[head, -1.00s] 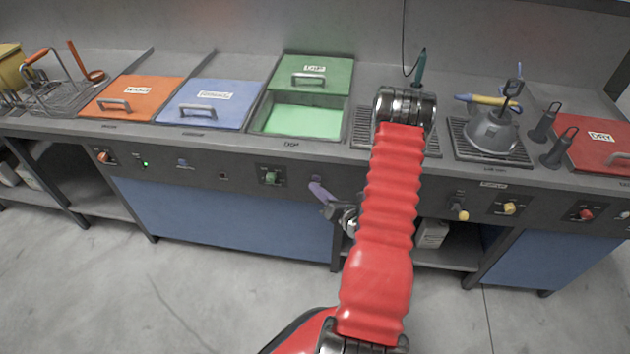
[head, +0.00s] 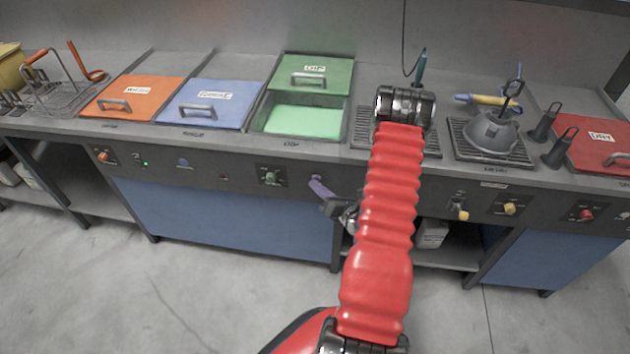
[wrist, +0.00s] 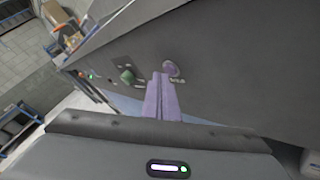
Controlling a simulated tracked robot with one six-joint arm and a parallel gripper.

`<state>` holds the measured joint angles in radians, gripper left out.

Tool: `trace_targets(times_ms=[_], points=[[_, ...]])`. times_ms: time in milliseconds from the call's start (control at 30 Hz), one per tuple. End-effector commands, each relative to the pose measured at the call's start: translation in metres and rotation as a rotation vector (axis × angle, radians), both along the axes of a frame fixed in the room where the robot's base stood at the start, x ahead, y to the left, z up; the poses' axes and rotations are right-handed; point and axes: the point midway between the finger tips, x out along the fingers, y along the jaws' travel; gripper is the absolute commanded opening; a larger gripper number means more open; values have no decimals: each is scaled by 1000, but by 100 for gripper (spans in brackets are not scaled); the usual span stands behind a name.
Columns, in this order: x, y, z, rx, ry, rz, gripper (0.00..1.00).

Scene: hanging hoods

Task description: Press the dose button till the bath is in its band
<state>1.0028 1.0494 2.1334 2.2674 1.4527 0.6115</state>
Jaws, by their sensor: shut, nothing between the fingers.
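My gripper (wrist: 162,83) has purple fingers, shut together with nothing between them. In the wrist view the tips end just below and left of a round purple button (wrist: 172,68) on the dark front panel; I cannot tell whether they touch it. A small label under the button is unreadable. In the head view my gripper (head: 314,183) is at the panel, and its tips overlap the button. The open bath (head: 303,120) with pale green liquid is above and slightly left, its green lid (head: 316,73) pushed back. I see no readable level band.
A green knob (wrist: 127,75) sits left of the button in the wrist view. Orange (head: 138,95) and blue (head: 208,100) lidded baths stand left on the counter. A drain grate with a grey hood-shaped vessel (head: 492,130) is right. Open floor lies in front.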

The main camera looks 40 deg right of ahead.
Motion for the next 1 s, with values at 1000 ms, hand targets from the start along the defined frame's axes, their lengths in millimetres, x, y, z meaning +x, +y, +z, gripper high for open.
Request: trace_targets(times_ms=[1000], points=[[5, -6, 0, 0, 0, 0, 0]])
